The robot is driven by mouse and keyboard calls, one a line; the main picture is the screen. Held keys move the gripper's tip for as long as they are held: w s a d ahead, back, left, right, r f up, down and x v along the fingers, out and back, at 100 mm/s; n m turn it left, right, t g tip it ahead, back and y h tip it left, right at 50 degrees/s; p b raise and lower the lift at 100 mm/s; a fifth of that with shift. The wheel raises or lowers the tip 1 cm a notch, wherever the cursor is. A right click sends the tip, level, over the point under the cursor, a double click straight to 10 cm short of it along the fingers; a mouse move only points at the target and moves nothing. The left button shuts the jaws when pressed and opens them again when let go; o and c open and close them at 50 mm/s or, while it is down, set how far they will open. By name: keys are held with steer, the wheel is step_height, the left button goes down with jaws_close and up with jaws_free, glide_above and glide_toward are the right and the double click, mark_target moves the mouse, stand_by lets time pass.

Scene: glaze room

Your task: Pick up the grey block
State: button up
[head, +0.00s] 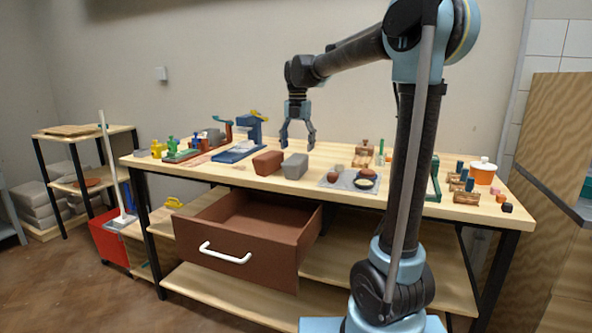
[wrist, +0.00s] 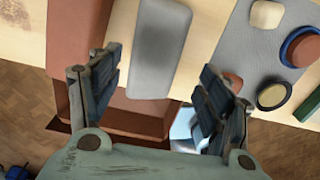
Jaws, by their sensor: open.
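The grey block (head: 294,167) lies on the wooden worktop near its front edge, just right of a red-brown block (head: 267,163). My gripper (head: 297,142) is above the worktop over the grey block, pointing down, open and empty. In the wrist view the grey block (wrist: 160,45) shows between the two open fingers (wrist: 161,78), below them and apart from them. The red-brown block (wrist: 78,42) is at the left there, partly covered by the left finger.
A brown drawer (head: 270,255) stands open below the worktop's front edge. A grey mat (head: 335,183) with small dishes lies right of the block. Blue and red clamp-like tools (head: 250,130) stand at the left. An orange pot (head: 483,170) is at the right.

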mark_target(297, 157)
steer(key=shift+w+a+f, duration=0.1)
steer(key=shift+f, duration=1.55)
steer(key=shift+w+a+f, duration=0.1)
steer(key=shift+f, duration=1.5)
jaws_close()
